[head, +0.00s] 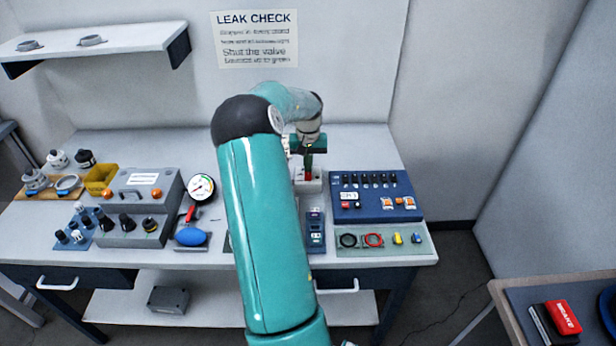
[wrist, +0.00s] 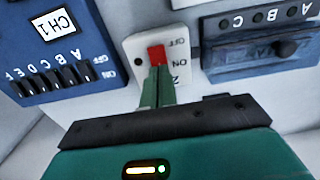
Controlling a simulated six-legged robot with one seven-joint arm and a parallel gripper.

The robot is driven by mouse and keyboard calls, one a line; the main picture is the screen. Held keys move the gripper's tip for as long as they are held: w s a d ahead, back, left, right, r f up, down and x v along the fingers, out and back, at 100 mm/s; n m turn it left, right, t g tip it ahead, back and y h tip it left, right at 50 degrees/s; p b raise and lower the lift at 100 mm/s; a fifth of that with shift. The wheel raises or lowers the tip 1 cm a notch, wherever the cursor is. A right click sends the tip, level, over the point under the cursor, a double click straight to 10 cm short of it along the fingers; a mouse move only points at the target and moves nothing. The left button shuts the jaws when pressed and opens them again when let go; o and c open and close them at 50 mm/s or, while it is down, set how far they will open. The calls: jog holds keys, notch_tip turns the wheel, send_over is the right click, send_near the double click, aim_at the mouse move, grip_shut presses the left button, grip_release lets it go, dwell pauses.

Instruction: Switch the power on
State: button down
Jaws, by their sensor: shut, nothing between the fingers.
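A white switch box with a red switch (wrist: 156,53) shows in the wrist view; the words OFF and ON are printed upside down beside the switch. The white box (wrist: 136,46) also shows in the head view (head: 312,187), beside the blue panel. My gripper (wrist: 157,72) is shut and empty, with its green fingertips right at the red switch on its ON side. I cannot tell whether they touch it. The fingers hide part of the box. In the head view my gripper (head: 308,172) points down over the box.
The blue CH1 panel (head: 378,211) with black switches stands right of the box in the head view. A dark blue-grey unit (wrist: 220,60) marked A B C lies on the other side. A gauge (head: 201,188) and grey control box (head: 150,210) stand left of my arm.

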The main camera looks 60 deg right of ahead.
jog(key=shift+f, duration=0.7)
dwell(0.3)
jog(key=shift+r, duration=3.55)
